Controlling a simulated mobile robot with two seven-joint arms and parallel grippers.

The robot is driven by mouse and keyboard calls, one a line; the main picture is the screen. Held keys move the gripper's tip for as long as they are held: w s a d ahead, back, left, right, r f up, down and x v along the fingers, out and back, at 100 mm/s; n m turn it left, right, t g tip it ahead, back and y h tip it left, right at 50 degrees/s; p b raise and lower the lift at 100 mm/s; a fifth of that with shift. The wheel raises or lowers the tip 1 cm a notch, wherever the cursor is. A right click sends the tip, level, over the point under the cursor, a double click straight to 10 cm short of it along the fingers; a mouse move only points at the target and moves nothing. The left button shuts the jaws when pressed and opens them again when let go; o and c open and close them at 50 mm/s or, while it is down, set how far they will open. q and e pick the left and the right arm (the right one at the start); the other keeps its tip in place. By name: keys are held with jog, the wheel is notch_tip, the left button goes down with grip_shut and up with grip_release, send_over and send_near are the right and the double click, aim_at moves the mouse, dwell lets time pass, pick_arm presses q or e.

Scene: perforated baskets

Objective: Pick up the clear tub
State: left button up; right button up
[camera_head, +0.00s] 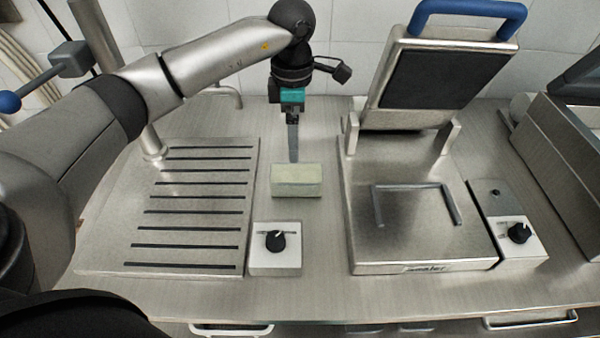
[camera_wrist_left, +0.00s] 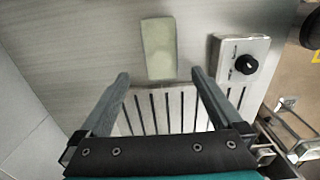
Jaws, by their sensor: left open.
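The clear tub shows as a pale, greenish, box-shaped tub (camera_head: 296,180) on the counter, between the slotted plate and the press. My left gripper (camera_head: 294,158) points down just behind and above the tub, with its fingers seen edge-on. In the left wrist view the tub (camera_wrist_left: 158,48) lies beyond the fingertips, roughly centred between them. My left gripper (camera_wrist_left: 160,74) is open there, with nothing between its fingers. I cannot tell the exact height of the fingertips above the tub. My right gripper is in neither view.
A slotted metal plate (camera_head: 195,205) lies left of the tub. A control box with a black knob (camera_head: 275,249) stands just in front. An open press with a blue handle (camera_head: 422,200) stands to the right. A tiled wall (camera_head: 375,30) closes the back.

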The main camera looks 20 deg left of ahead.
aim_at(296, 171)
pick_arm(q)
notch_tip(296, 171, down, 7)
jog(key=shift+s, duration=0.1)
jog(key=shift+f, duration=0.9)
notch_tip(296, 171, down, 4)
jog(key=shift+d+f+b, duration=0.15)
jog(key=shift+f+b, duration=0.1)
jog(key=shift+b, duration=0.05)
jog(key=c, duration=1.5)
jog(key=shift+w+r, duration=0.1)
jog(key=shift+w, duration=0.1)
jog(key=shift+c, duration=0.2)
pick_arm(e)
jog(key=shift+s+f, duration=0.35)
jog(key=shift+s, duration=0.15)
